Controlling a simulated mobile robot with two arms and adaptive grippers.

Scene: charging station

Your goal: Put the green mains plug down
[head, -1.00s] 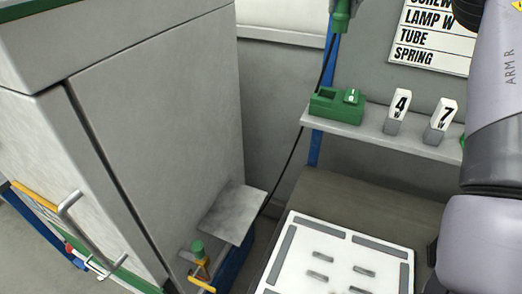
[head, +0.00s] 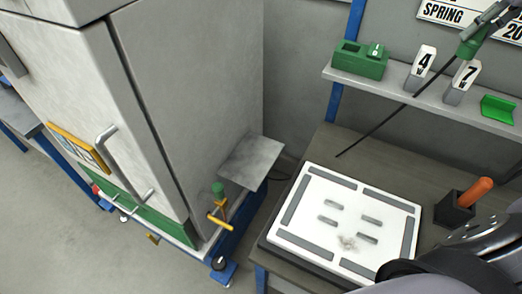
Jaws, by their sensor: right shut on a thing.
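The green mains plug (head: 469,46) is in the upper right of the head view, in front of the wall and above the shelf. My right gripper (head: 486,25) is shut on it from above and partly cut off by the picture edge. A black cable (head: 400,108) runs from the plug down and left across the shelf's front to above the bench. My left gripper is not in view.
A shelf (head: 430,101) carries a green box (head: 360,59), tags 4 (head: 422,61) and 7 (head: 466,74), and a green bracket (head: 497,109). Below, a white slotted board (head: 347,268) lies on the bench near an orange-handled tool (head: 475,192). A grey cabinet (head: 190,90) stands left.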

